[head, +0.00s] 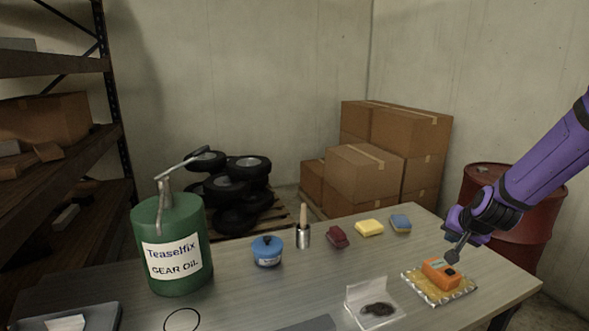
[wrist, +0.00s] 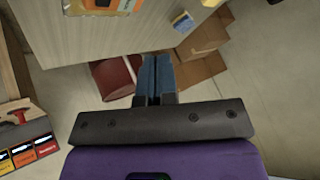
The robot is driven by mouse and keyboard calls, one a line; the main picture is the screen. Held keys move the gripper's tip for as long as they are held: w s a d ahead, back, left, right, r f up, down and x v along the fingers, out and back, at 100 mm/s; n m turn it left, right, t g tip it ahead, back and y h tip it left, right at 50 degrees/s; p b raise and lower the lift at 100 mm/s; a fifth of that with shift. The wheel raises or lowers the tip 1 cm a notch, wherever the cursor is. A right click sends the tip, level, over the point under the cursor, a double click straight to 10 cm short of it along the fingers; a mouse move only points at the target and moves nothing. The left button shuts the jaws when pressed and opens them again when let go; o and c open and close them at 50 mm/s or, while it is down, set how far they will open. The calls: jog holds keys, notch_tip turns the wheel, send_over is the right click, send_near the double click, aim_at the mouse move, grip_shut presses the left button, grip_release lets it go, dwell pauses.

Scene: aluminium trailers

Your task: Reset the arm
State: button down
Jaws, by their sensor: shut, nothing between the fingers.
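My purple arm reaches in from the right in the head view. My gripper (head: 455,252) hangs over the right end of the table, just above or behind an orange box-like device (head: 440,273). The device sits on a yellow pad with a silvery edge (head: 462,290). In the wrist view my gripper (wrist: 156,58) has its fingers together with nothing between them. The orange device also shows at the top edge of the wrist view (wrist: 100,4). I cannot tell from the head view whether the fingers touch it.
The table (head: 240,300) bears a green gear oil can (head: 175,270), a blue tin (head: 267,252), a brush in a metal cup (head: 303,238), several sponges (head: 369,228) and a white tray (head: 385,312). A red drum (head: 520,225) stands behind the table's right end, near my arm.

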jog(key=s+a+r+n+g, duration=0.1)
jog(key=s+a+r+n, duration=0.1)
jog(key=s+a+r, duration=0.35)
jog(key=s+a+r+n+g, duration=0.1)
jog(key=s+a+r+n, duration=0.2)
jog(key=s+r, duration=0.55)
jog(key=s+a+r, duration=0.1)
jog(key=s+r, duration=0.2)
jog(key=s, duration=0.5)
jog(key=s+a+r+n, duration=0.1)
jog(key=s+r, duration=0.3)
jog(key=s, duration=0.5)
jog(key=shift+s+r+n+g, duration=0.15)
jog(key=shift+r+n+g, duration=0.1)
jog(key=shift+n+g, duration=0.05)
